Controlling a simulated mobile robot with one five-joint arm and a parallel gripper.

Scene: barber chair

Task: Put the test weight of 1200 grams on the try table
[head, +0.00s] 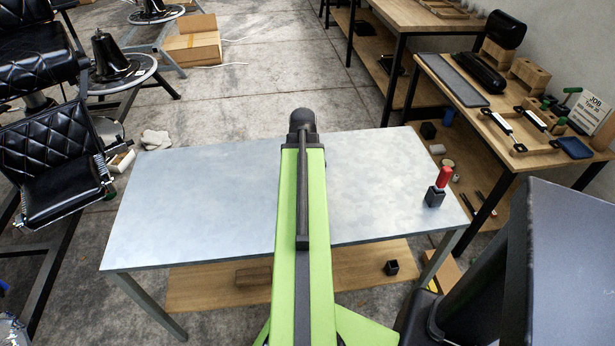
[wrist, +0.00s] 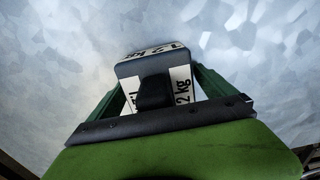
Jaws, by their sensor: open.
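The test weight (wrist: 152,66), a dark block with white labels reading 1.2 kg, stands between the fingers of my gripper (wrist: 158,84) in the wrist view. My gripper is open around it, with one green finger on each side. Whether a finger touches it cannot be told. Behind it is a pale grey metal surface. In the head view my arm hides the weight and the fingers. There the grey metal table (head: 200,200) lies under my arm, and appears to be the try table.
A red-handled tool in a black block (head: 434,198) stands at the table's right end. The left part of the tabletop is clear. A wooden bench (head: 535,157) with tools is at the right. A black padded chair (head: 55,155) is at the left.

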